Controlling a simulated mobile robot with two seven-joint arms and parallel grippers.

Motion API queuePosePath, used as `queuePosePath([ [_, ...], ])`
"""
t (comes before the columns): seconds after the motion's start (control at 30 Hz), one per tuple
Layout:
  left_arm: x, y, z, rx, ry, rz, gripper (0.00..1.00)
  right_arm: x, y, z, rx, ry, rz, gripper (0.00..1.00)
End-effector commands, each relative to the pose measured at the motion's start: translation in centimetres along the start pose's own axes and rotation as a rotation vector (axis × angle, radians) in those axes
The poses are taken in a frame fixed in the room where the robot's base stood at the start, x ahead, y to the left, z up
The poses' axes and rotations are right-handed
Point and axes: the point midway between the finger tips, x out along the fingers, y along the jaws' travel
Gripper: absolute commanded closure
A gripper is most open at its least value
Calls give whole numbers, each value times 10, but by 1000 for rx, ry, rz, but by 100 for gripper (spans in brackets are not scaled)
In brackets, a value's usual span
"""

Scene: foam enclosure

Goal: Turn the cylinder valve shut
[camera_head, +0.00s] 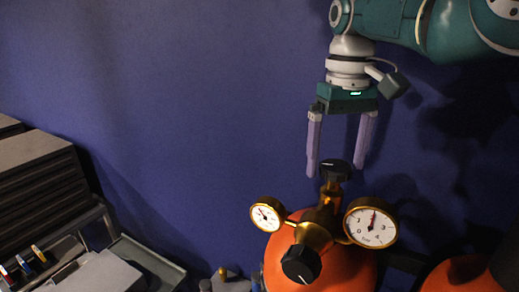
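The cylinder valve's black knob (336,170) stands on top of the brass regulator body (314,236), above an orange cylinder (350,268). A small gauge (266,214) sits to the left and a larger gauge (371,223) to the right. A second black knob (301,264) faces forward. My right gripper (337,172) comes from above with its two purple fingers pointing down. The fingers are spread wide, and in the picture the valve knob lies between and slightly below their tips. I cannot tell whether they touch it. My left gripper is out of view.
A second orange cylinder (463,274) with a dark top stands at the lower right. A dark stacked case (40,190) and a grey tray (148,262) are at the left. The blue wall (190,110) is bare behind.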

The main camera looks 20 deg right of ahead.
Motion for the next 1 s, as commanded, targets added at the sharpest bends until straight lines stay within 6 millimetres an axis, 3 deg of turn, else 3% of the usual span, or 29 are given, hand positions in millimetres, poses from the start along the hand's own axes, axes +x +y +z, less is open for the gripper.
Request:
queuePosePath([
  [0.07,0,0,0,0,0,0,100,0,0,0,0,0,0,12],
  [0.73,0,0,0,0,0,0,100,-1,0,0,0,0,0,88],
  [1.0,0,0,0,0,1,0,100,-1,0,0,24,-1,0,89],
])
